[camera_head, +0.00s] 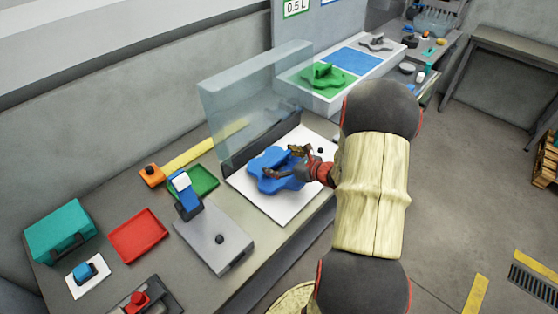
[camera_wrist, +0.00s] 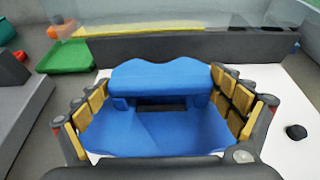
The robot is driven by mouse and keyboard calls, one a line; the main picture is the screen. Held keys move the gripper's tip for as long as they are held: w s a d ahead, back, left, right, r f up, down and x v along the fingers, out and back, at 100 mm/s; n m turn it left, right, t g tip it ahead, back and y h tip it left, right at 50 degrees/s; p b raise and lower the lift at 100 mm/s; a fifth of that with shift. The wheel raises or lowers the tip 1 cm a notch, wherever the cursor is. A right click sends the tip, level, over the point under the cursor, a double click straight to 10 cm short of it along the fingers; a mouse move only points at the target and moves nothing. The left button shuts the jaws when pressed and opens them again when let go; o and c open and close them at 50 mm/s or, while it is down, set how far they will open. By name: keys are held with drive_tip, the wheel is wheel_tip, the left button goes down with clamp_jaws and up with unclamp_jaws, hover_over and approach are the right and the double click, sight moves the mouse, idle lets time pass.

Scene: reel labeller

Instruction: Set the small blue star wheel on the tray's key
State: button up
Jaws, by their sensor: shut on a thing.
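The blue star wheel (camera_head: 268,182) has a lobed edge and a raised block across it. It is at a white tray (camera_head: 270,209) on the bench. My gripper (camera_head: 286,161) is shut on the wheel. In the wrist view the raised part of the blue wheel (camera_wrist: 160,78) is between the yellow-padded fingers. The wheel lies over or on the tray; I cannot tell whether it touches it. A small black peg (camera_head: 320,150) stands on the tray's right side, uncovered, and also shows in the wrist view (camera_wrist: 296,132). Whatever lies under the wheel is hidden.
A clear guard (camera_head: 245,95) on a dark bar stands just behind the tray. A grey machine with a blue head (camera_head: 186,192), a green tray and a red tray (camera_head: 138,235) are to the left. A green star wheel (camera_head: 322,76) sits on a rack behind.

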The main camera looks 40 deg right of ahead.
drive_tip(key=shift+f, duration=0.15)
drive_tip(key=o, duration=1.3)
drive_tip(key=shift+o, duration=0.2)
drive_tip(key=shift+r, duration=0.35)
drive_tip(key=p+v, duration=0.2)
drive_tip(key=v, duration=1)
drive_tip(key=shift+a+f+p, duration=0.1)
drive_tip(key=shift+p, duration=0.25)
drive_tip(key=a+r+n+g+y, duration=0.3)
drive_tip(key=a+r+n+g, duration=0.15)
drive_tip(key=a+n, duration=0.65)
drive_tip(key=a+r+n+g+y, duration=0.25)
drive_tip(key=a+r+n, duration=0.3)
drive_tip(key=a, duration=0.95)
drive_tip(key=s+a+r+n+h, duration=0.6)
drive_tip(key=s+r+n, duration=0.3)
drive_tip(key=n, duration=0.9)
drive_tip(key=shift+s+r+g+h, duration=0.35)
drive_tip(key=shift+s+r+g, duration=0.05)
drive_tip(key=shift+s, duration=0.3)
